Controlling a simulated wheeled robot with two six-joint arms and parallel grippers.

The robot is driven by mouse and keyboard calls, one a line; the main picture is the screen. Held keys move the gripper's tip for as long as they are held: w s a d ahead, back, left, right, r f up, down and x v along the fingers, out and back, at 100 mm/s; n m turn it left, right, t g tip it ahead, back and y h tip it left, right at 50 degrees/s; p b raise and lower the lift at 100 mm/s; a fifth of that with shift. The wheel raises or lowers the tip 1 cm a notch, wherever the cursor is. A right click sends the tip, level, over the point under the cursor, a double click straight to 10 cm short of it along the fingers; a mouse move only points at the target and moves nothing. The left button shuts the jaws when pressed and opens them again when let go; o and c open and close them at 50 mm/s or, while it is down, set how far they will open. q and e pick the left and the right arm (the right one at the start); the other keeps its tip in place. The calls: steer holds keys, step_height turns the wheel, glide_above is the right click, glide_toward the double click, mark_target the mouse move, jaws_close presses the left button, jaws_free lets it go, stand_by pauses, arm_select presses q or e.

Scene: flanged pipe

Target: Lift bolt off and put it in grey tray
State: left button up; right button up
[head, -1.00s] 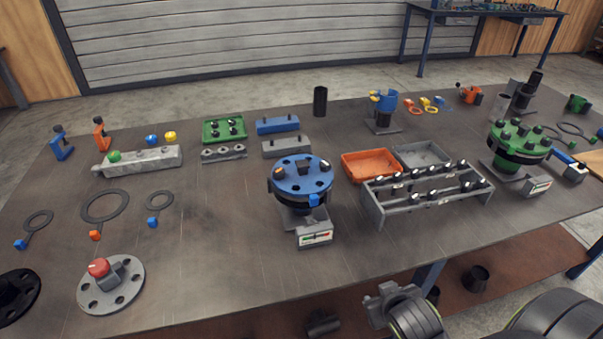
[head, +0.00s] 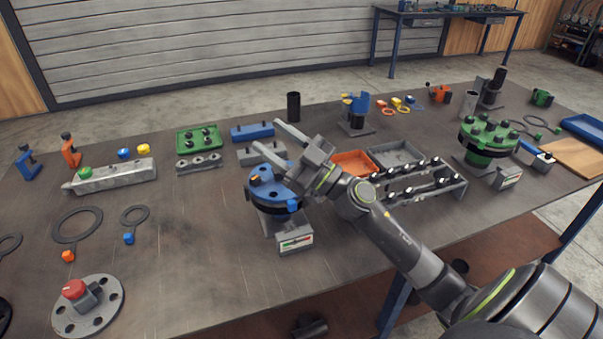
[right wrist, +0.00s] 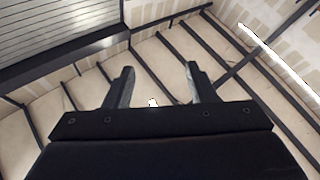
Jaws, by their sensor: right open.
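The blue flange (head: 268,198) stands on its pipe stand at the centre of the table in the head view. Dark spots show on its top, but I cannot tell bolts from holes there. My right gripper (head: 267,135) is open and empty, with its fingers above and behind the blue flange. The grey tray (head: 395,151) lies to the right, behind the bolt rack, and looks empty. In the right wrist view the open fingers (right wrist: 160,85) show against ceiling and wall, with nothing between them. My left gripper is not in view.
The orange tray (head: 352,162) sits beside the grey tray, partly behind my arm. The bolt rack (head: 425,183) stands in front of the trays. A green flange (head: 488,140) stands to the right.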

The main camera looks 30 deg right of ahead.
steer(key=w+d+r+m+g+h, duration=0.1)
steer(key=d+r+m+g+h, duration=0.1)
steer(key=d+g+h, duration=1.05)
steer(key=w+f+g+y+p, duration=0.1)
steer(key=w+f, duration=0.1)
steer(key=f, duration=0.3)
steer(key=w+f+g+y+p, duration=0.1)
steer(key=f+p, duration=0.1)
steer(key=f, duration=0.3)
steer(key=w+a+f+g+y+p, duration=0.1)
steer(key=w+f+g+p, duration=0.1)
steer(key=f, duration=0.3)
steer(key=shift+w+a+f+y, duration=0.1)
steer(key=shift+w+f+y, duration=0.1)
steer(key=shift+w+y, duration=0.15)
steer(key=shift+f, duration=0.25)
jaws_close()
